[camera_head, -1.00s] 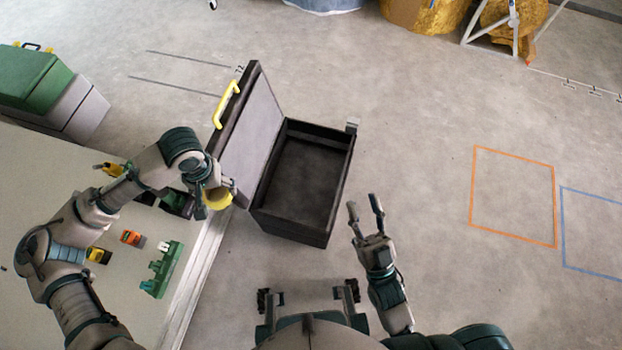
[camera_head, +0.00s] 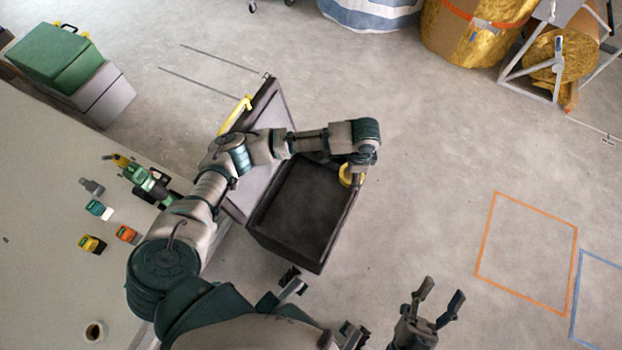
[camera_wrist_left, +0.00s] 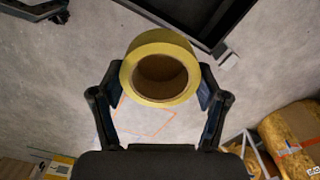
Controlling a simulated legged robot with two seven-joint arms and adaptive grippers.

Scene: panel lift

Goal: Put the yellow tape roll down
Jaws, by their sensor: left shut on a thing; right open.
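The yellow tape roll (camera_head: 345,176) is held by my left gripper (camera_head: 354,180), near the right rim of the open dark case (camera_head: 285,255) in the head view. In the left wrist view the roll (camera_wrist_left: 150,43) sits between both fingers of the gripper (camera_wrist_left: 160,88), its hole facing the camera. Bare floor shows beyond it, and the case's edge (camera_wrist_left: 190,36) shows at the top. The roll's height above the floor or rim is hard to tell. My right gripper (camera_head: 440,303) is open and empty over the floor at the lower right.
The case's raised lid with a yellow handle (camera_head: 236,113) stands behind my left arm. A worktable (camera_head: 50,205) with several small items is at the left. An orange floor outline (camera_head: 486,232) and a blue one (camera_head: 574,305) mark clear floor at the right.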

